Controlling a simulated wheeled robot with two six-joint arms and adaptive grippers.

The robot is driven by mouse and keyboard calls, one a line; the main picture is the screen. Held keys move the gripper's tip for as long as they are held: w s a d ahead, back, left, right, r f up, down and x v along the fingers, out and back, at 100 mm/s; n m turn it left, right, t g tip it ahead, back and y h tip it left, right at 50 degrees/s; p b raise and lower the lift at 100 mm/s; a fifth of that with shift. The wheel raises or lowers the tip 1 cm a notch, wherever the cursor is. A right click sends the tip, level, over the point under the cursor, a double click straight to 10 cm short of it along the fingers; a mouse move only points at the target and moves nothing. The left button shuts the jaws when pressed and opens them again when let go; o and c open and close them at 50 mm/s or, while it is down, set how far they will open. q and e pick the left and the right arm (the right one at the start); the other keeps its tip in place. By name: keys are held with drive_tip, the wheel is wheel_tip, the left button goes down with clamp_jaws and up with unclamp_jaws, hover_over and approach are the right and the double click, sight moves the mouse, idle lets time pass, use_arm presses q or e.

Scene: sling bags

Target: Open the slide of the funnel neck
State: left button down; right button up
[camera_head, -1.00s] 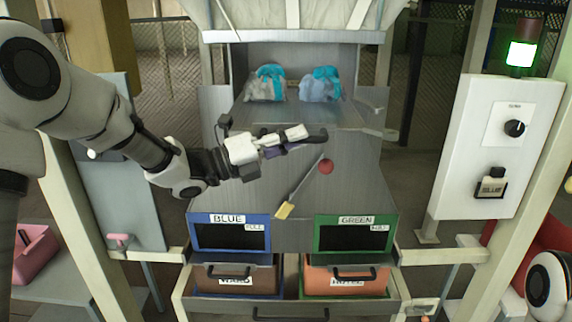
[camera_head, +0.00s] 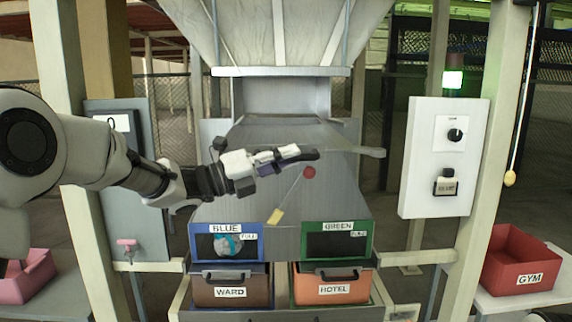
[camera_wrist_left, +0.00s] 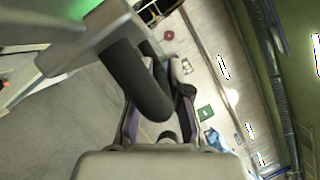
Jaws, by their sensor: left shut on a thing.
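The funnel (camera_head: 285,35) hangs at the top centre above its grey metal neck (camera_head: 280,72). Below the neck, the opening above the grey chute (camera_head: 270,135) looks empty. My left gripper (camera_head: 295,154) is in front of the chute, shut on a dark rounded grip. In the left wrist view, a thick dark cylinder (camera_wrist_left: 137,80) joined to a grey metal piece (camera_wrist_left: 105,32) lies across my left gripper (camera_wrist_left: 165,85) and hides part of its fingers. A pale bar (camera_head: 355,151) extends right of the grip. I cannot tell how far the slide is out. My right gripper is not in view.
A diverter arm with a red knob (camera_head: 309,172) lies on the chute. The blue box (camera_head: 197,244) shows a bag (camera_head: 227,243) in its window; the green box (camera_head: 367,240) looks empty. WARD (camera_head: 232,284) and HOTEL (camera_head: 333,282) crates sit below. A control panel (camera_head: 443,160) stands right.

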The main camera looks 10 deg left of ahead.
use_arm(q)
drive_tip(key=c, duration=1.1)
unclamp_jaws()
drive_tip(key=shift+c, duration=0.2)
drive_tip(key=shift+a, duration=0.1)
drive_tip(key=v, duration=1.2)
